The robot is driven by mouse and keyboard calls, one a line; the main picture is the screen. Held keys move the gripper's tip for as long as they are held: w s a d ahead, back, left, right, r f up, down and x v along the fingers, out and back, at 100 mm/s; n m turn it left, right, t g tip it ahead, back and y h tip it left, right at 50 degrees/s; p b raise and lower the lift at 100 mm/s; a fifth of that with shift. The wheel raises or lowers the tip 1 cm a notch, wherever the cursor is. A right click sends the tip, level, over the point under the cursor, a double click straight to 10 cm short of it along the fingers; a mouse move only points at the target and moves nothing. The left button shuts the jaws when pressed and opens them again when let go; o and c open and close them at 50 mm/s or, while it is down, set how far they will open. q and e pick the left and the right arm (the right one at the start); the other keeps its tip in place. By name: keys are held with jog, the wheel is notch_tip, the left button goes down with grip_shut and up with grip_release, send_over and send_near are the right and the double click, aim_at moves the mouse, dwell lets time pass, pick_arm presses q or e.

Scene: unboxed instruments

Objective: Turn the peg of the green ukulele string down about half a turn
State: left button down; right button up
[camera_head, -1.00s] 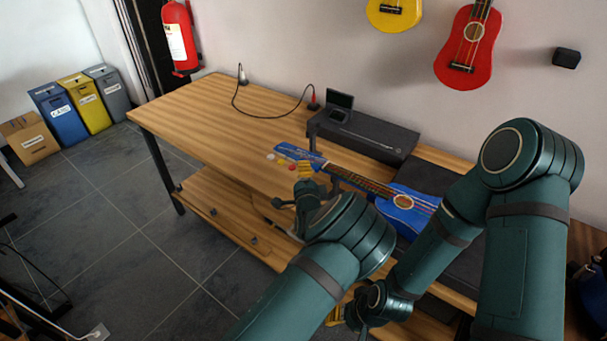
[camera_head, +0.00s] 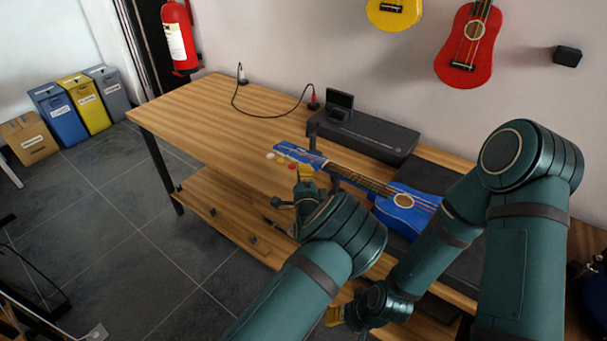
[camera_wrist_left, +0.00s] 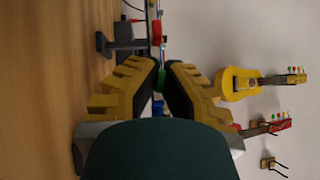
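The blue ukulele (camera_head: 405,210) lies on the table with its headstock (camera_head: 300,153) to the left. White (camera_head: 270,156), yellow (camera_head: 281,158) and red (camera_head: 292,165) pegs stick out on its near side. My left gripper (camera_head: 305,171) is at the headstock, just right of the red peg, and hides the green peg in the head view. In the left wrist view, the green peg (camera_wrist_left: 161,78) sits between the left gripper's converging fingertips (camera_wrist_left: 163,72), which appear closed on it. The red peg (camera_wrist_left: 156,33) shows beyond. My right gripper (camera_head: 336,314) is low at the front, its fingers mostly hidden.
A dark stand (camera_head: 338,172) supports the neck. A black case with a small device (camera_head: 340,106) and cable lies behind. Yellow (camera_head: 395,12) and red (camera_head: 468,45) ukuleles hang on the wall. The table's left half (camera_head: 205,110) is clear.

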pick_arm(q)
jog(key=shift+m+t+h+b, duration=0.75)
jog(key=shift+m+t, duration=0.75)
jog(key=shift+m, duration=0.8)
jog(key=shift+h, duration=0.25)
jog(key=c, duration=1.1)
grip_release()
jog(key=shift+c, duration=0.2)
jog(key=shift+s, duration=0.1)
jog(key=v, duration=1.1)
jog(key=shift+s+f, duration=0.25)
jog(key=shift+s, duration=0.1)
